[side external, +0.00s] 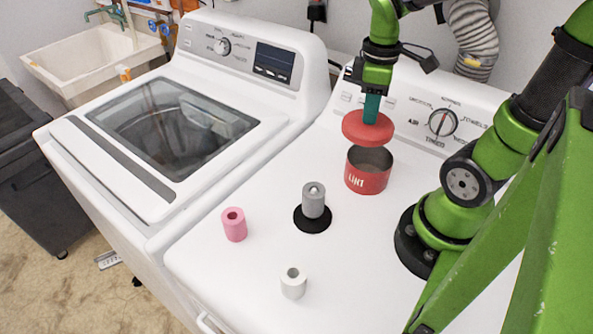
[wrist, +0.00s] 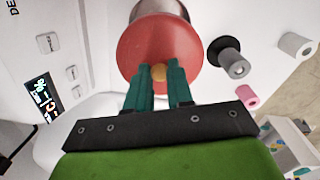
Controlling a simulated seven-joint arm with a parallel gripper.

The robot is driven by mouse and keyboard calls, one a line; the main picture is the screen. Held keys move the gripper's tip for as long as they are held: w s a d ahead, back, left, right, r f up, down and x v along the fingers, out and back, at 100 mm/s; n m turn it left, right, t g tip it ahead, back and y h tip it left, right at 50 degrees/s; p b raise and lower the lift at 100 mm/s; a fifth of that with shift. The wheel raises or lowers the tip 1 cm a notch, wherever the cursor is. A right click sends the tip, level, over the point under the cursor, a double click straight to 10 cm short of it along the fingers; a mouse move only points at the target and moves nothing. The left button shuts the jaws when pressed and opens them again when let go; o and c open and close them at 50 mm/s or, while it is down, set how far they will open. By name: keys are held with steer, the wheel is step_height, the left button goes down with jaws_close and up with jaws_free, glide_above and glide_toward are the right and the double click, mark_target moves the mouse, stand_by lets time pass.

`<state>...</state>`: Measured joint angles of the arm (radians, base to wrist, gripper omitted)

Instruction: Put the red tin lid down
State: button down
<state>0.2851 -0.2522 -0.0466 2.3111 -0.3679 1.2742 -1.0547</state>
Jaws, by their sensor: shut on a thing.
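The red tin lid (side external: 368,133) is a round disc with a small tan knob, seen in the wrist view (wrist: 150,50). My gripper (side external: 371,108) is shut on the lid's knob, with its teal fingers (wrist: 159,74) on either side of it. The lid hangs in the air above the open red tin (side external: 367,178) marked "LINT", roughly level and apart from its rim in the side view. In the wrist view the lid hides most of the tin, and only part of its wall (wrist: 160,7) shows beyond the lid.
The tin stands on the white dryer top (side external: 270,267). In front of it are a grey roll on a black disc (side external: 312,218), a pink roll (side external: 234,225) and a white roll (side external: 293,284). The control panel (side external: 470,120) rises behind. The dryer top's front is clear around the rolls.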

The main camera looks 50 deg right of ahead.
steer(key=w+f, duration=0.6)
steer(key=w, duration=0.7)
step_height(320, 180, down, 10)
steer(key=shift+s+r, duration=0.15)
steer(key=shift+r, duration=0.1)
steer(key=shift+f, duration=0.15)
steer(key=c, duration=1)
jaws_free()
